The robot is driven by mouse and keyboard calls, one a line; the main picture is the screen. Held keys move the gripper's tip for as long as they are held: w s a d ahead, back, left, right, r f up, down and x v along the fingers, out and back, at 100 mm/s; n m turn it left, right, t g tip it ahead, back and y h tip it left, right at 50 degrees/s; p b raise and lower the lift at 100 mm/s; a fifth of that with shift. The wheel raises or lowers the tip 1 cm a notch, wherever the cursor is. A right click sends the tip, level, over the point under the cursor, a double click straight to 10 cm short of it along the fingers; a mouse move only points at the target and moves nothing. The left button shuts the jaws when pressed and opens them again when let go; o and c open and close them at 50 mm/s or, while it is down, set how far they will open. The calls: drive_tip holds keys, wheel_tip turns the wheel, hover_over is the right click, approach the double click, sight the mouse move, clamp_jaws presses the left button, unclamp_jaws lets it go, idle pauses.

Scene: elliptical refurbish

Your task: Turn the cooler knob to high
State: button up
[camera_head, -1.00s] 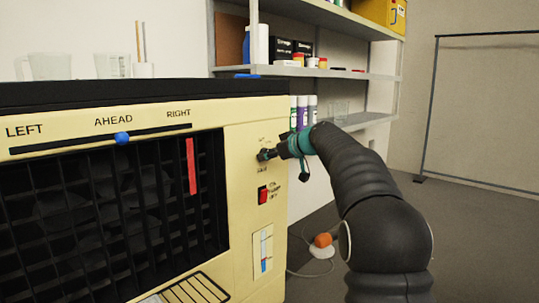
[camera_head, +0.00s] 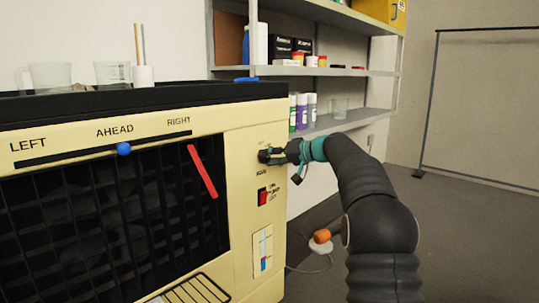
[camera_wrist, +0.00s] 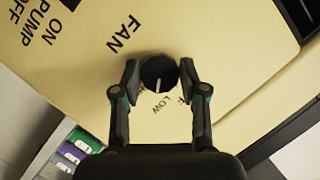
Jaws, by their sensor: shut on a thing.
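The cooler (camera_head: 240,140) is a cream box with a dark louvred grille on its left. Its round black knob (camera_wrist: 158,72) shows in the wrist view, with a pale pointer line on its lower part, towards the word LOW. FAN is printed above left of it; other lettering around it is partly hidden by the fingers. My gripper (camera_wrist: 159,76) is shut on the knob, one finger on each side. In the head view my gripper (camera_head: 268,156) reaches the panel from the right and covers the knob.
A blue slider (camera_head: 124,149) sits near AHEAD. A red strip (camera_head: 202,171) slants over the grille. Shelves (camera_head: 330,72) with bottles stand behind.

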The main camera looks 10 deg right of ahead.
drive_tip(key=shift+f+m+y+p, duration=0.1)
drive_tip(key=shift+m+y+p, duration=0.3)
drive_tip(key=shift+m+y, duration=0.65)
drive_tip(key=shift+m+y+p, duration=0.35)
drive_tip(key=shift+m+y, duration=0.1)
drive_tip(key=shift+m, duration=1.2)
drive_tip(key=o, duration=1.1)
drive_tip(key=shift+d, duration=0.1)
drive_tip(key=shift+o, duration=0.2)
drive_tip(key=shift+d, duration=0.1)
drive_tip(key=v, duration=1.1)
drive_tip(key=shift+s+d, duration=0.15)
drive_tip(key=shift+d, duration=0.2)
